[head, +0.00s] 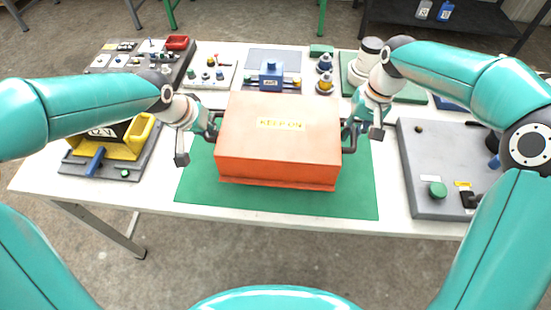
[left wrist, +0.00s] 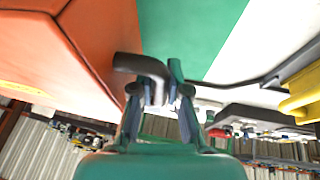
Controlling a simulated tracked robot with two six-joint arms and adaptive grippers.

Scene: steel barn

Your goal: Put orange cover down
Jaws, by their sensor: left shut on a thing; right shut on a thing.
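The orange cover (head: 278,140) is a box shape with a yellow label on its top and a dark handle on each side. It is over the green mat (head: 280,200) in the middle of the table; I cannot tell whether it touches the mat. My left gripper (head: 208,127) is shut on the cover's left handle. In the left wrist view the black handle (left wrist: 140,66) is between the fingers, beside the orange wall (left wrist: 60,60). My right gripper (head: 354,122) is shut on the right handle (head: 351,138). What is under the cover is hidden.
A yellow battery holder (head: 125,145) on a dark board stands left of the mat. A grey board (head: 440,165) with a green knob lies to the right. A blue device (head: 271,75) and small round parts (head: 325,75) stand behind the cover.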

